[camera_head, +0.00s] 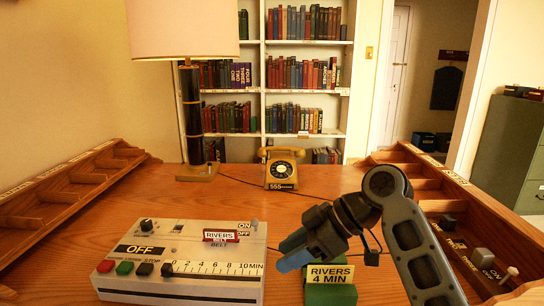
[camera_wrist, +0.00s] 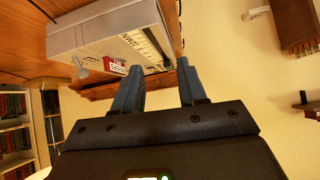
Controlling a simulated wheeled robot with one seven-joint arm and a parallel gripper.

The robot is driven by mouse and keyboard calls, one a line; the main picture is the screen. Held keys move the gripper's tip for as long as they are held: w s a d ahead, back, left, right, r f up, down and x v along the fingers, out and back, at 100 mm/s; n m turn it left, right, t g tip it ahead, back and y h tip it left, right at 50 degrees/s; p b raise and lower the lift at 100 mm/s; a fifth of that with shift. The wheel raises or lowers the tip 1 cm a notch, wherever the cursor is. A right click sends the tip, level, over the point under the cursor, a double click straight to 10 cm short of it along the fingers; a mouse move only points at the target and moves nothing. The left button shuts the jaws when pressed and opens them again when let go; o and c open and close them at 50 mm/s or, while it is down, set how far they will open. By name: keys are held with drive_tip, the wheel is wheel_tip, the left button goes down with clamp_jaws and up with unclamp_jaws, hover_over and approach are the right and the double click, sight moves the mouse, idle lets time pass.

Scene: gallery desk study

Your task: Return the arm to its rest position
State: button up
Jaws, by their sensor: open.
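My arm (camera_head: 408,235) reaches in from the right side over the wooden desk (camera_head: 230,196), with its elbow-like joint raised. My gripper (camera_head: 290,252) points left and slightly down, between the white control box and the green block. Its blue fingers are apart. In the wrist view my gripper (camera_wrist: 160,82) is open, and nothing shows between the fingers. That view is tilted, with the control box (camera_wrist: 105,32) beyond the fingertips.
The control box (camera_head: 150,255) stands front left, with buttons and a red-labelled card. A green block (camera_head: 330,295) with a "RIVERS 4 MIN" sign (camera_head: 329,274) is just below my gripper. A yellow telephone (camera_head: 281,170) and a lamp (camera_head: 190,110) stand behind. Wooden racks (camera_head: 70,185) line both sides.

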drive_tip(key=s+d+f+m+t+h, duration=0.1)
drive_tip(key=s+f+m+t, duration=0.3)
drive_tip(key=s+f+m, duration=0.4)
drive_tip(key=s+d+f+m+t+h, duration=0.1)
drive_tip(key=s+f+m+t, duration=0.4)
drive_tip(key=f, duration=0.6)
drive_tip(key=s+d+f+m+t+h, duration=0.15)
drive_tip(key=s+d+h, duration=0.4)
drive_tip(key=s, duration=0.95)
drive_tip(key=s+d+r+m+t+h, duration=0.1)
drive_tip(key=s+d+r, duration=0.4)
drive_tip(key=s+r, duration=0.2)
drive_tip(key=s+d+r+m+t+h, duration=0.1)
drive_tip(key=s+d+r+t, duration=0.1)
drive_tip(key=s+d+r, duration=0.3)
drive_tip(key=r+v, duration=0.1)
drive_tip(key=v, duration=0.5)
drive_tip(key=shift+d+r, duration=0.2)
